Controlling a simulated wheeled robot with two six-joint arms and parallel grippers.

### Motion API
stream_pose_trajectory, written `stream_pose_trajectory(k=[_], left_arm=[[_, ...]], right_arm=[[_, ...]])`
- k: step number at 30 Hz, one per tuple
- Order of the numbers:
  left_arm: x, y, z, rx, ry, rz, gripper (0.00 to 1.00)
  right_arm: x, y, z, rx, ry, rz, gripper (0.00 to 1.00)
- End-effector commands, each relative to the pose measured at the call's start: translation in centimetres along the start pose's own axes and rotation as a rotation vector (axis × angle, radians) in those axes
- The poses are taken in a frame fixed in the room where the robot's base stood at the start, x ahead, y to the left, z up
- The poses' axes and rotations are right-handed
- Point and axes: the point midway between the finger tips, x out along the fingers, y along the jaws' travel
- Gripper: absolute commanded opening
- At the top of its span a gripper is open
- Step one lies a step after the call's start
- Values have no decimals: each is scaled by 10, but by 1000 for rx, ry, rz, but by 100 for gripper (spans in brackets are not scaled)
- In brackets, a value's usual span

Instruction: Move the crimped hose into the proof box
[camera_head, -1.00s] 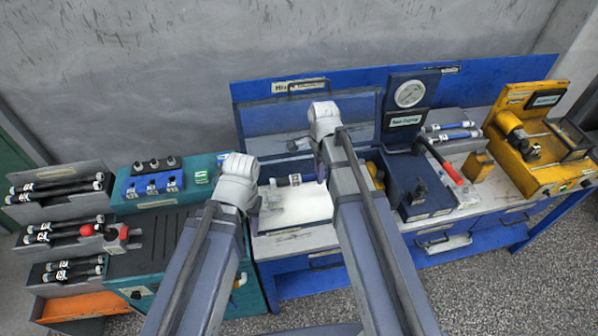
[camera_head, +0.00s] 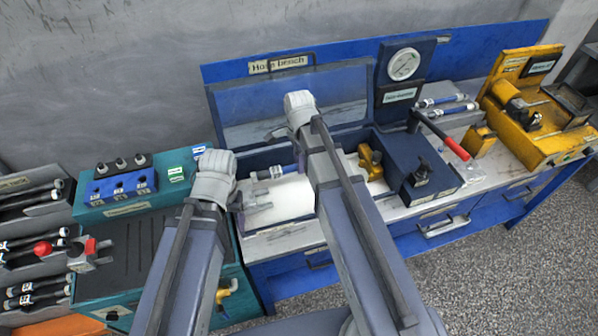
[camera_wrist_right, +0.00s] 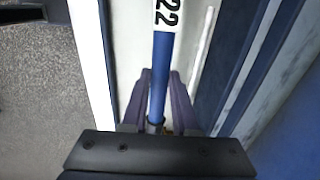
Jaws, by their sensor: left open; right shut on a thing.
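The crimped hose (camera_head: 275,172) shows between my arms in the head view, its right part hidden behind my right arm. In the right wrist view the blue hose (camera_wrist_right: 160,75) with a white "22" label runs between the fingers of my right gripper (camera_wrist_right: 161,82), which is shut on it. What seems to be the proof box is an open blue box with a raised lid (camera_head: 285,105) and a pale floor (camera_head: 283,200); the hose is over this floor. I cannot tell whether it touches it. My left gripper (camera_head: 257,208) is open and empty by the box's left front edge.
A dark blue gauge station (camera_head: 425,175) with a red-handled lever (camera_head: 445,138) stands right of the box. A yellow machine (camera_head: 535,115) is at far right. A teal cabinet (camera_head: 150,225) and hose racks (camera_head: 30,215) are at left.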

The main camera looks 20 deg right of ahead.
Motion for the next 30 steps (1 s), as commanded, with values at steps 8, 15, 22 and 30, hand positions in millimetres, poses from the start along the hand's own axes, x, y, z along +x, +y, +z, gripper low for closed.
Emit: stream_pose_trajectory(k=[8,15,22,30], left_arm=[[17,2,-1,-1,0,0,75],[28,3,-2,-1,0,0,75],[50,5,-3,-1,0,0,75],[80,8,-5,-1,0,0,75]], right_arm=[[17,1,-2,0,1,0,0],[28,0,-1,0,1,0,0],[50,0,-1,0,1,0,0],[81,0,-1,0,1,0,0]])
